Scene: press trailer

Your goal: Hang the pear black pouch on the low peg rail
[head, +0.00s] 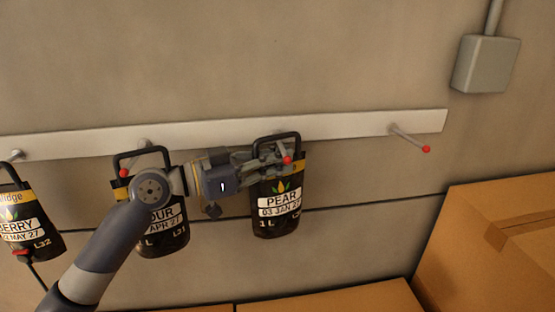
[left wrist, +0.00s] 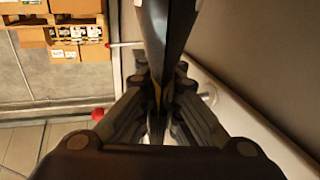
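The pear black pouch (head: 278,205) is upright against the wall below the white peg rail (head: 345,126). Its black loop handle surrounds a red-tipped peg (head: 287,160) in the head view; whether the handle's weight rests on the peg I cannot tell. My left gripper (head: 274,160) comes from the left, at the pouch's top edge just under the handle. In the left wrist view its fingers (left wrist: 158,110) are closed on both sides of the dark, edge-on pouch (left wrist: 165,35). My right gripper is not in view.
A second black pouch (head: 165,235) hangs to the left, partly behind my arm, and another (head: 18,220) hangs at the far left. A bare red-tipped peg (head: 410,139) is at the right. Cardboard boxes (head: 490,250) stand lower right; a grey wall box (head: 486,63) is upper right.

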